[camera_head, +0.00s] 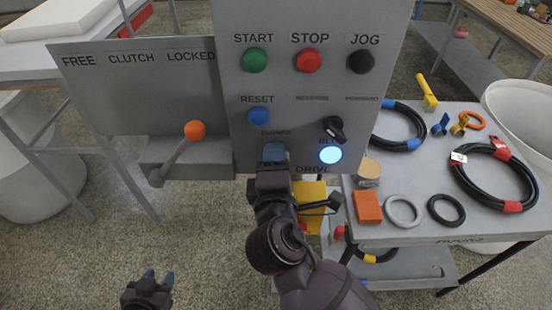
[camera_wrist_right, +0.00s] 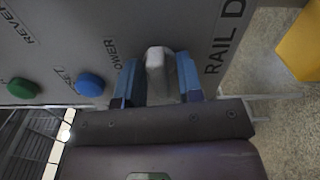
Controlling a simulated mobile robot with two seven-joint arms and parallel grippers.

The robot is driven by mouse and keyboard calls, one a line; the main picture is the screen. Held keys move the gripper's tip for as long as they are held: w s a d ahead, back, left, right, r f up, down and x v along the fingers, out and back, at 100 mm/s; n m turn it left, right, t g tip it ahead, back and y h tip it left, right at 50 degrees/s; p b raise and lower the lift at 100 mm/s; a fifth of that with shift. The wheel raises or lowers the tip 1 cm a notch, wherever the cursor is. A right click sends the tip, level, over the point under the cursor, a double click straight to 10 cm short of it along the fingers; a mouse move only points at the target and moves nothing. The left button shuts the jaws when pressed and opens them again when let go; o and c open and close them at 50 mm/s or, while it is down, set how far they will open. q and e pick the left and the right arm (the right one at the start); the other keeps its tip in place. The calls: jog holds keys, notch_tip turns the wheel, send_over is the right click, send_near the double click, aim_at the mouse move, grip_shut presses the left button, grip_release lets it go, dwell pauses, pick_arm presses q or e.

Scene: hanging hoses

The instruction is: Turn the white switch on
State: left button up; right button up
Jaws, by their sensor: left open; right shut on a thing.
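In the head view my right gripper (camera_head: 273,156) is at the panel's lower edge and hides the switch. I cannot tell from its angle whether it is on or off. My left gripper (camera_head: 158,278) is open and empty, low at the left, away from the panel.
The panel has a green START button (camera_head: 255,60), a red STOP button (camera_head: 309,60), a blue RESET button (camera_head: 258,115), a black knob (camera_head: 334,128) and a glowing lamp (camera_head: 330,155). An orange-knobbed lever (camera_head: 194,131) stands left. A cart (camera_head: 375,232) with hoses stands right.

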pick_arm(q)
jog(key=shift+f, duration=0.1)
pick_arm(e)
jog(key=shift+f+m, duration=0.1)
jog(key=shift+m, duration=0.5)
pick_arm(q)
jog(key=shift+s+f, duration=0.1)
jog(key=shift+s, duration=0.05)
pick_arm(e)
jog(key=o, duration=0.6)
